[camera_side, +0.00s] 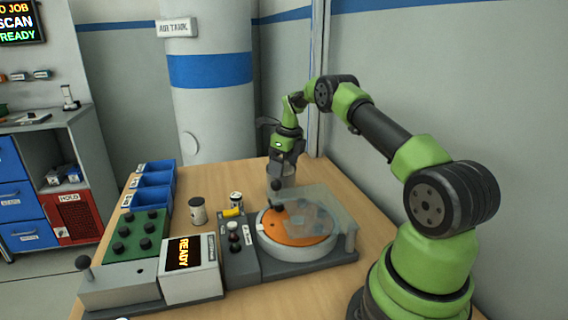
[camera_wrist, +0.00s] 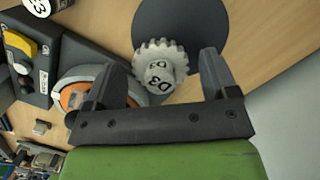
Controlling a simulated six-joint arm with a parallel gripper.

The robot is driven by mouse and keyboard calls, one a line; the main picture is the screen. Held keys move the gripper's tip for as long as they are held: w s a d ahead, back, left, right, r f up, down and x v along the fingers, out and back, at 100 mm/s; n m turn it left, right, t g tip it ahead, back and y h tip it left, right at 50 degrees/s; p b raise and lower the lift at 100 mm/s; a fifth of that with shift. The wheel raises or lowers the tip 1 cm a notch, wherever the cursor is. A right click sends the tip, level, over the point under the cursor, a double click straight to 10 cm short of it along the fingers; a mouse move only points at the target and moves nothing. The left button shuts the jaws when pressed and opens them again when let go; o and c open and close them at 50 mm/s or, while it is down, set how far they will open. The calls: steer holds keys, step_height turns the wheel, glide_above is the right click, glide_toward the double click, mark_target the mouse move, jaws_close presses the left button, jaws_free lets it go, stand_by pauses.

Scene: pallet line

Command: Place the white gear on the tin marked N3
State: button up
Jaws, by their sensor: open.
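The white gear (camera_wrist: 160,65) has a toothed rim and a raised hub with dark marks. In the wrist view it lies between the two fingers of my gripper (camera_wrist: 158,68), which are apart, with a gap on either side. In the side view my gripper (camera_side: 281,180) points down behind the turntable, and I cannot make out the gear there.
A dark round disc (camera_wrist: 180,22) shows behind the gear. An orange-topped turntable (camera_side: 290,238) with a clear cover stands in front of my gripper. A button box (camera_side: 236,262), a READY display (camera_side: 190,268) and blue bins (camera_side: 152,188) stand to the left.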

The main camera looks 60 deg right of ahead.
mark_target(289, 169)
step_height(289, 169, up, 12)
steer(key=s, duration=0.2)
steer(key=s+a+r+n+t, duration=0.2)
steer(key=s+a+r+n, duration=0.1)
steer(key=a+r+n, duration=1.25)
steer(key=s+a+f+n+t+y, duration=0.1)
steer(key=s+a+f+n, duration=0.1)
steer(key=s+a+n, duration=0.5)
steer(key=s+a+f+n+t+y, duration=0.1)
steer(key=s+a+f+n+t, duration=0.1)
steer(key=s+a+n, duration=0.6)
steer(key=shift+s+a+f+n, duration=0.4)
steer(key=shift+s+n, duration=0.35)
steer(key=shift+s, duration=0.45)
